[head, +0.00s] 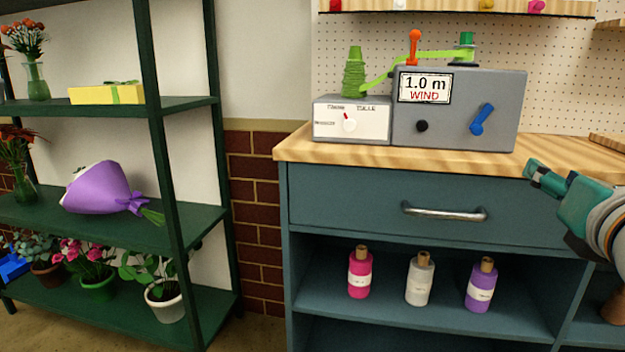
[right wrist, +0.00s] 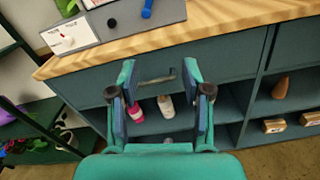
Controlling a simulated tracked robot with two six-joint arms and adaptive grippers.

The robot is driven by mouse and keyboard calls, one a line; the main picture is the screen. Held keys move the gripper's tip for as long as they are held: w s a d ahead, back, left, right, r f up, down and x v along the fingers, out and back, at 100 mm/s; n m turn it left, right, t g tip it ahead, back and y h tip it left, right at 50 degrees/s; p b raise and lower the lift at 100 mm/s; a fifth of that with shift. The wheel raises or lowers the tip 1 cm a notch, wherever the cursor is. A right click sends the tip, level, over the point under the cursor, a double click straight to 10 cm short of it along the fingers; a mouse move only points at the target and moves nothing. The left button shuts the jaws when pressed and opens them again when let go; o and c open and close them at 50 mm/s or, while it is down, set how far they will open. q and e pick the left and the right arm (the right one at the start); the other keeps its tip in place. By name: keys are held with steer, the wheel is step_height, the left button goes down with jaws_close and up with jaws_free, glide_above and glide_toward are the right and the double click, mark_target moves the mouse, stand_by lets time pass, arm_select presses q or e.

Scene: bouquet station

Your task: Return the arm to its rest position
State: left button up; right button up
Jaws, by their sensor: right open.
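My right gripper (head: 548,178) is at the right of the head view, in front of the teal cabinet's right side. In the right wrist view my right gripper (right wrist: 158,80) has its two fingers spread, with nothing between them. It faces the closed drawer and its metal handle (head: 444,213), apart from them. The handle (right wrist: 157,80) shows between and beyond the fingers. My left gripper is not in view.
A grey winding machine (head: 460,85) with a green ribbon stands on the wooden counter (head: 350,153). A green rack (head: 190,222) at left holds a purple bouquet (head: 100,189) and plants.

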steer(key=w+f+n+g, duration=0.1)
steer(key=w+f+g, duration=0.15)
steer(key=f, duration=0.45)
steer(key=w+a+f+n+g, duration=0.1)
steer(key=w+f, duration=0.3)
steer(key=f, duration=0.4)
steer(key=w+f+n+g, duration=0.1)
steer(key=w+f, duration=0.3)
steer(key=f, duration=0.3)
steer(key=s+a+f+n+g+y+p, duration=0.2)
steer(key=f+n+g, duration=0.45)
steer(key=f, duration=1.85)
steer(key=s+a+f+n+g+y, duration=0.2)
steer(key=s+a+f+n, duration=0.5)
steer(key=s+f+n, duration=0.35)
steer(key=s+a+f+n+g+y, duration=0.3)
steer(key=s+a+f+n, duration=0.3)
steer(key=s+f+n, duration=0.45)
steer(key=s+a+n+y, duration=0.1)
steer(key=s+a+n, duration=0.3)
steer(key=n, duration=0.5)
arm_select(q)
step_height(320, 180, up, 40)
steer(key=p, duration=3.7)
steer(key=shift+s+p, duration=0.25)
steer(key=shift+p, duration=0.1)
arm_select(e)
step_height(320, 180, up, 37)
steer(key=s, duration=0.1)
steer(key=shift+d+g, duration=0.4)
